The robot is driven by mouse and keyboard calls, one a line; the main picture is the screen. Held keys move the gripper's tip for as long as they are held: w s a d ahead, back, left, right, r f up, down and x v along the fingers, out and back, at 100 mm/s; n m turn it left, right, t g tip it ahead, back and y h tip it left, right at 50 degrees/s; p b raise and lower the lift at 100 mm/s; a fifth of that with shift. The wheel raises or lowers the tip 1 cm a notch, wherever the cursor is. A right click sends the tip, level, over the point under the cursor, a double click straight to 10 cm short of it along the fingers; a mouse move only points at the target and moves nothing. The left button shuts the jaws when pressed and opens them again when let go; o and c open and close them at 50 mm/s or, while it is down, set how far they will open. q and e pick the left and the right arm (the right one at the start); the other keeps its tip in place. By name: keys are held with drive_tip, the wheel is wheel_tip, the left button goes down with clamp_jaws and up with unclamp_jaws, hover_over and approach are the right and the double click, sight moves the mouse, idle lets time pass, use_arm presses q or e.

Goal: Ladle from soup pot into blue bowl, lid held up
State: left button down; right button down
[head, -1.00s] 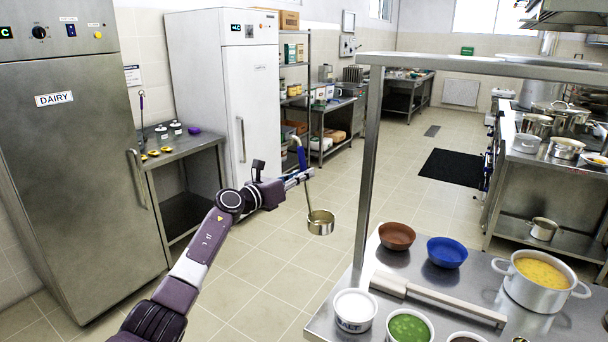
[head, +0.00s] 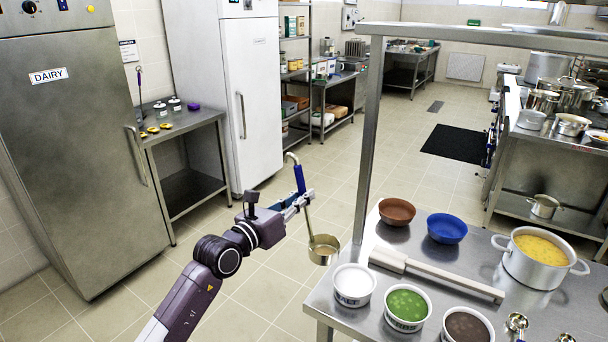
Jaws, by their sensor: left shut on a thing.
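My left gripper (head: 298,201) is shut on the blue handle of a ladle (head: 301,178). The ladle hangs upright, its metal cup (head: 324,250) over the floor just left of the steel table. The blue bowl (head: 446,228) stands on the table, right of the ladle. The soup pot (head: 538,276) stands farther right on the same table, uncovered, with yellow soup (head: 540,250) showing. No lid shows on or beside this pot. My right gripper is out of view.
A table post (head: 368,140) stands between the ladle and the bowls. A brown bowl (head: 397,211), a long grey bar-shaped object (head: 440,276) and tubs of white (head: 354,284), green (head: 407,307) and dark contents (head: 467,325) occupy the steel table (head: 480,262). Small measuring scoops (head: 517,322) lie at front right.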

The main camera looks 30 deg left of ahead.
use_arm(q)
drive_tip(key=s+d+f+y, duration=0.1)
drive_tip(key=s+d, duration=0.3)
drive_tip(key=s, duration=0.6)
drive_tip(key=s+d+f+n+y, duration=0.1)
drive_tip(key=s+d+f, duration=0.3)
drive_tip(key=s, duration=0.6)
drive_tip(key=s+d+f+n+y, duration=0.1)
drive_tip(key=s+d+f, duration=0.1)
drive_tip(key=s+d, duration=0.3)
drive_tip(key=s, duration=0.4)
drive_tip(key=shift+s+d+f+t, duration=0.15)
drive_tip(key=shift+s+f+t, duration=0.1)
drive_tip(key=shift+s+t, duration=0.15)
drive_tip(key=shift+f, duration=0.45)
